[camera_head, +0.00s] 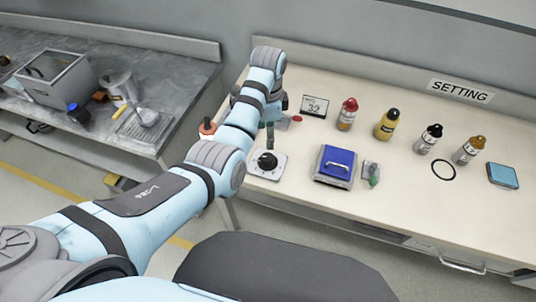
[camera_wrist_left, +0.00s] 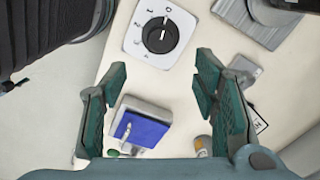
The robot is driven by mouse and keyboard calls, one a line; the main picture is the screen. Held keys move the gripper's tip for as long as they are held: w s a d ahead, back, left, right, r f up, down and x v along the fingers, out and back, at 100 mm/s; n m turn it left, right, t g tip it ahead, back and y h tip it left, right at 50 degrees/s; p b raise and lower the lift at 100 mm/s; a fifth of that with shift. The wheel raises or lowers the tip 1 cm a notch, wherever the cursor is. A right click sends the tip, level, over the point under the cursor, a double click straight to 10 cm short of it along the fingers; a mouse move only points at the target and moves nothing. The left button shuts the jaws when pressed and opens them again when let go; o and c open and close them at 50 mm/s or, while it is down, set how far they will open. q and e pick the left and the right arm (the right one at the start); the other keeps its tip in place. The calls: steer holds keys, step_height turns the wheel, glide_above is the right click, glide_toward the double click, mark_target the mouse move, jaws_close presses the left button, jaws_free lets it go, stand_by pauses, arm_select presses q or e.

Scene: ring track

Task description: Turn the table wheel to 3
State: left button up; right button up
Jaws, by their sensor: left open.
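The table wheel is a black knob (camera_head: 267,160) on a white plate, at the left front of the pale table. In the left wrist view the knob (camera_wrist_left: 160,36) is at the top centre, with small figures around its left side. Its white mark seems to point up toward the top figure, but the figures are too small to read surely. My left gripper (camera_head: 271,136) hangs close behind the wheel in the head view. In the left wrist view its fingers (camera_wrist_left: 160,66) are spread wide and empty, apart from the knob. My right gripper is not in view.
A blue-lidded box (camera_head: 335,165) stands right of the wheel, with a small grey-green item (camera_head: 371,173) beside it. A grey bench (camera_head: 170,85) stands left.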

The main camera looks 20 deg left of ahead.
mark_target(268, 157)
arm_select(q)
step_height(268, 157, down, 12)
steer(key=b, duration=0.3)
steer(key=shift+r, duration=0.25)
steer(key=shift+r, duration=0.1)
steer(key=shift+c, duration=0.4)
steer(key=c, duration=1.1)
